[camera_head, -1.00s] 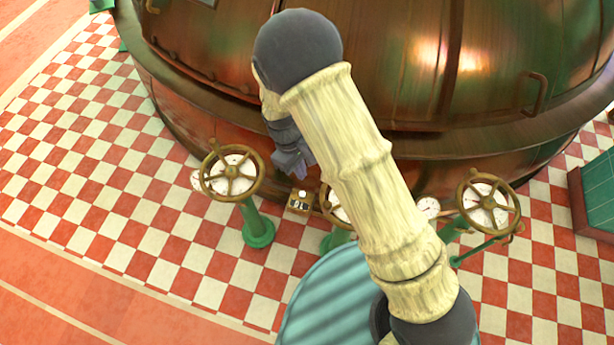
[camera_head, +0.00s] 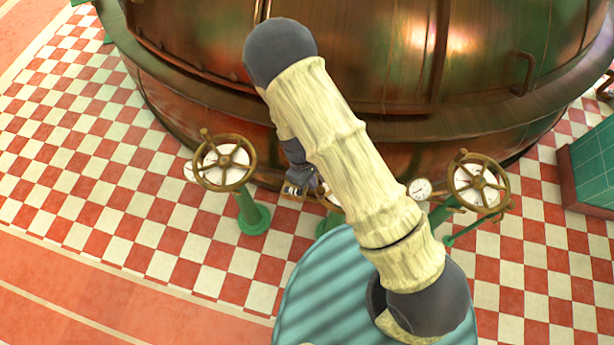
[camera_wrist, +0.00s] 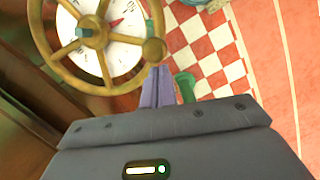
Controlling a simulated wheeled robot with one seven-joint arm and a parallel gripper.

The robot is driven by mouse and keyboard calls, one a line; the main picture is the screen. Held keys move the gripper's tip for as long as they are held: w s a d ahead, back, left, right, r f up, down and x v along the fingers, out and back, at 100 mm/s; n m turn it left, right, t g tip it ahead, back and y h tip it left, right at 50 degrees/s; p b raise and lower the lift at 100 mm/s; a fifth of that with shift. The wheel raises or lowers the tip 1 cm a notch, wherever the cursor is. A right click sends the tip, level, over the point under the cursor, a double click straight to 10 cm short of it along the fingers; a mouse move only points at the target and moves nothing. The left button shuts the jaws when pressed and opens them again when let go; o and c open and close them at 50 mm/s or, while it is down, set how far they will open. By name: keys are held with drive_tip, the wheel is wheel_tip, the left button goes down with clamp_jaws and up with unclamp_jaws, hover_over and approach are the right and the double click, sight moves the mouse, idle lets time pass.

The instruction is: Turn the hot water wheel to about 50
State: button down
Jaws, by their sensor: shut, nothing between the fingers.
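Three brass handwheels on green posts stand before the copper kettle. The left wheel (camera_head: 224,162) and right wheel (camera_head: 478,182) show white dials in the head view. The middle wheel (camera_head: 333,199) is mostly hidden behind my arm. In the wrist view a brass wheel (camera_wrist: 84,44) is close, seemingly the middle one, with a round knob (camera_wrist: 155,50) on its rim and a white dial (camera_wrist: 122,45) with a red pointer. Its numbers are not readable. My gripper (camera_wrist: 160,86) is shut and empty, its fingertips just below the knob; contact cannot be told. No label identifies the hot water wheel.
The copper kettle (camera_head: 400,80) curves behind the wheels. A small gauge (camera_head: 420,189) sits left of the right wheel. A green cabinet (camera_head: 590,165) stands at the right. The checkered floor (camera_head: 110,190) is open to the left.

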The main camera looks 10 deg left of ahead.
drive_tip(key=shift+s+d+n+p, duration=0.35)
drive_tip(key=shift+s+d+n, duration=0.1)
drive_tip(key=shift+s+n, duration=0.35)
drive_tip(key=w+a+r, duration=0.2)
drive_tip(key=a+r, duration=0.4)
drive_tip(key=r, duration=0.3)
drive_tip(key=shift+r, duration=0.35)
drive_tip(key=shift+a, duration=0.1)
